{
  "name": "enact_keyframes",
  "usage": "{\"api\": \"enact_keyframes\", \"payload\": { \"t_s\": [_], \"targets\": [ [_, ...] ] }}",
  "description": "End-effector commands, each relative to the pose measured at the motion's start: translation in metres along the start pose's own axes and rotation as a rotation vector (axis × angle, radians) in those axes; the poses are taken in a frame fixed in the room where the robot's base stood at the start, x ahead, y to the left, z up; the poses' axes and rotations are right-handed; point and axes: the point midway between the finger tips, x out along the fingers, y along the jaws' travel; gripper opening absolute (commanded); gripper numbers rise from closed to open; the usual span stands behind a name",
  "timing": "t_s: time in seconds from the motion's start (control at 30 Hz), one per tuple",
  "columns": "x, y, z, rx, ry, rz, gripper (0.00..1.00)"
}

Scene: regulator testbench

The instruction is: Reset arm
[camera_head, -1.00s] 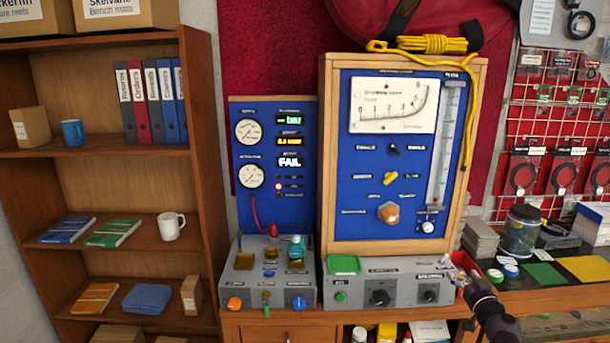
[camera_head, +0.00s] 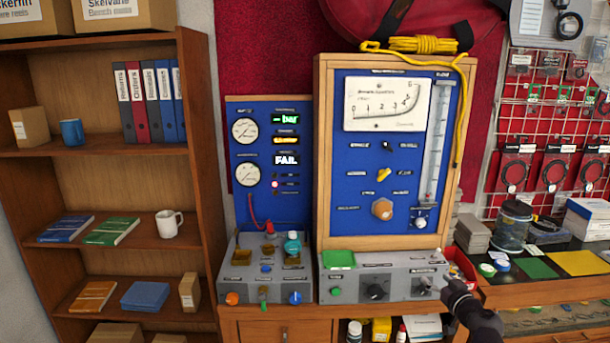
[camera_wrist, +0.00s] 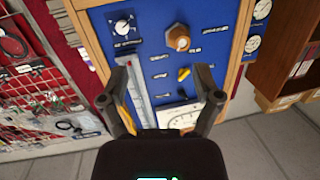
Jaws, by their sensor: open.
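My gripper (camera_wrist: 163,88) is open and empty in the wrist view, its two fingers spread in front of the blue test panel (camera_wrist: 150,50). In the head view my dark arm and gripper end (camera_head: 455,287) show at the lower right, by the right end of the grey control box (camera_head: 400,283). The tall blue panel (camera_head: 350,220) in its wooden frame carries a dial gauge (camera_head: 388,104), a yellow knob (camera_head: 383,174) and a brown hex knob (camera_head: 382,209). The smaller panel's display (camera_head: 286,160) reads FAIL. The gripper's distance from the panel is hard to judge.
A wooden shelf (camera_head: 110,153) with binders and a white mug (camera_head: 169,223) stands at the left. At the right are a red pegboard (camera_head: 545,130), a dark jar (camera_head: 510,225) and a yellow mat (camera_head: 578,263). Yellow rope (camera_head: 422,44) hangs over the panel top.

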Motion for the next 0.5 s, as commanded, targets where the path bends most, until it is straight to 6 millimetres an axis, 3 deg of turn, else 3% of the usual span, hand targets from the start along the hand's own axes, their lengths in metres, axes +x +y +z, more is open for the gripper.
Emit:
{"api": "enact_keyframes", "payload": {
  "t_s": [0.27,0.5],
  "targets": [
    [0.014,-0.060,0.034,0.030,-0.185,-0.158,0.82],
    [0.011,-0.125,0.087,0.073,-0.499,-0.281,0.82]
  ]
}}
